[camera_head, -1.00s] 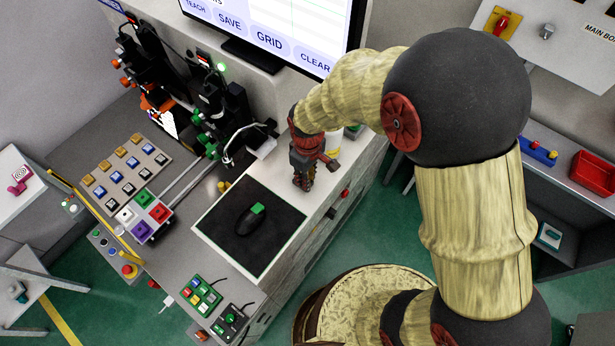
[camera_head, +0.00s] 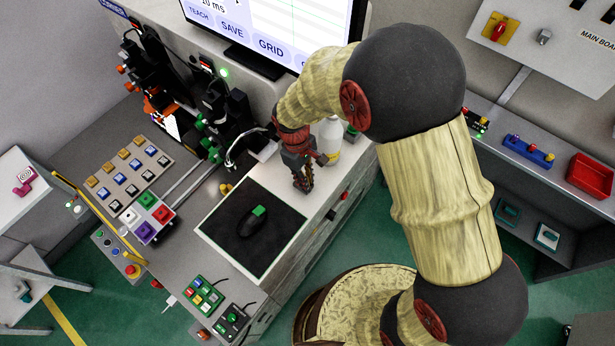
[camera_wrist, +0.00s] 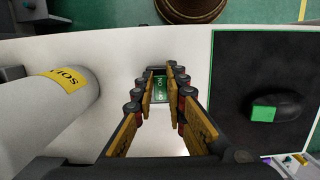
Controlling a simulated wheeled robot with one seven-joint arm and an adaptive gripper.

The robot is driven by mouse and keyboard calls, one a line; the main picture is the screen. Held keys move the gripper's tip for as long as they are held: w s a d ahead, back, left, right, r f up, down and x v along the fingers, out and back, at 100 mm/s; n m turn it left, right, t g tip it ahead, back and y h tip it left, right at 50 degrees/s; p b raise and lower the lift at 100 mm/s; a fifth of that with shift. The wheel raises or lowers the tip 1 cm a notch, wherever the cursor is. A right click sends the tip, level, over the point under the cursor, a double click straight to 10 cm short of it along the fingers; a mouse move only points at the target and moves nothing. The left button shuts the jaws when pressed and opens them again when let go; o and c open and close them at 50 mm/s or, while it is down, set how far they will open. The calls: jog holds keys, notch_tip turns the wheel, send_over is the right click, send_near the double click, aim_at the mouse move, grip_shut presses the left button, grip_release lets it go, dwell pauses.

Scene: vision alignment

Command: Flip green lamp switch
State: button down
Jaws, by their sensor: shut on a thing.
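My gripper (camera_head: 304,184) reaches down to the white bench top, between the mouse pad and a white bottle. In the wrist view my gripper (camera_wrist: 160,82) has its fingertips closed in around a small green piece with white lettering (camera_wrist: 158,90), which seems to be the green lamp switch. The fingers hide its sides, and its lever position cannot be read. In the head view the fingers cover it.
The white bottle with a yellow label (camera_head: 330,138) stands close beside my gripper; it also shows in the wrist view (camera_wrist: 40,110). On the other side lies a black pad (camera_head: 228,198) with a green-marked mouse (camera_head: 254,222). A monitor (camera_head: 270,22) stands behind.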

jog(key=shift+w+a+r+g+h+p, duration=0.1)
jog(key=shift+w+a+g+h+p, duration=0.05)
jog(key=shift+g+h+p, duration=0.3)
jog(key=shift+w+a+g+h+p, duration=0.1)
jog(key=shift+a+g+h+p, duration=0.05)
jog(key=shift+g+h+p, duration=0.35)
jog(key=c, duration=1.8)
grip_release()
notch_tip(320, 180, up, 10)
